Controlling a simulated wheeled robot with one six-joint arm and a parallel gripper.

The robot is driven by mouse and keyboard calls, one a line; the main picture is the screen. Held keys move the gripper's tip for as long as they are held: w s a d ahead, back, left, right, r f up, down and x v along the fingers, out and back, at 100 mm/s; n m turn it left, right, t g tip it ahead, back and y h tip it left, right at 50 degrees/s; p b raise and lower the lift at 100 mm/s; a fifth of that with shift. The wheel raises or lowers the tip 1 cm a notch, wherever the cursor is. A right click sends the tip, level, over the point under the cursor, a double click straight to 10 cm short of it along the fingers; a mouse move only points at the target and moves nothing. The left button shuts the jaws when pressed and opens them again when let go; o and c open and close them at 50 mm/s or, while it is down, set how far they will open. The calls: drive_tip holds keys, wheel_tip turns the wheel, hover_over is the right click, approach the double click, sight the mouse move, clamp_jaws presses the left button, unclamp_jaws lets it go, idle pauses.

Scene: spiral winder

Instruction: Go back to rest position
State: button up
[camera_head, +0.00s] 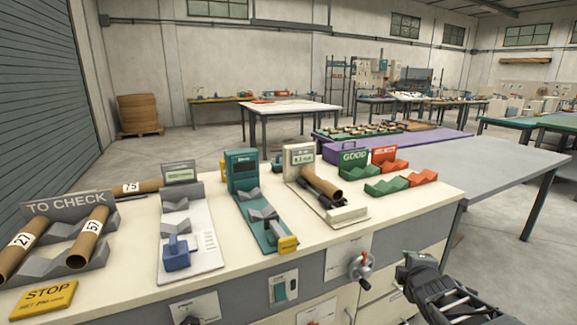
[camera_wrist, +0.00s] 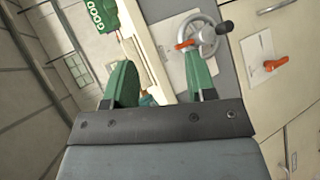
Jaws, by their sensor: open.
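My gripper shows in the wrist view (camera_wrist: 162,82), its two green fingers apart and nothing between them. In the head view, my arm is at the lower right, in front of the bench (camera_head: 400,215), close to the handwheel (camera_head: 361,267) on the bench front; the fingertips cannot be made out there. The handwheel also shows in the wrist view (camera_wrist: 208,40), beyond the right finger. I cannot tell from these views whether a finger touches it.
On the bench stand the TO CHECK rack (camera_head: 70,208) with tubes 27 and 57, tube 75 lying behind, several testing devices, one holding a tube (camera_head: 322,182), and green GOOD (camera_head: 355,163) and red (camera_head: 385,158) racks. A grey table (camera_head: 480,158) stands right; floor beyond is partly clear.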

drive_tip(key=s+a+r+m+g+y+p, duration=0.3)
drive_tip(key=s+a+r+m+g+p, duration=0.6)
drive_tip(key=s+a+r+m+p, duration=0.4)
drive_tip(key=s+r+m+p, duration=0.1)
drive_tip(key=s+m+p, duration=0.1)
drive_tip(key=s+p, duration=0.1)
drive_tip(key=shift+a+r+m, duration=0.3)
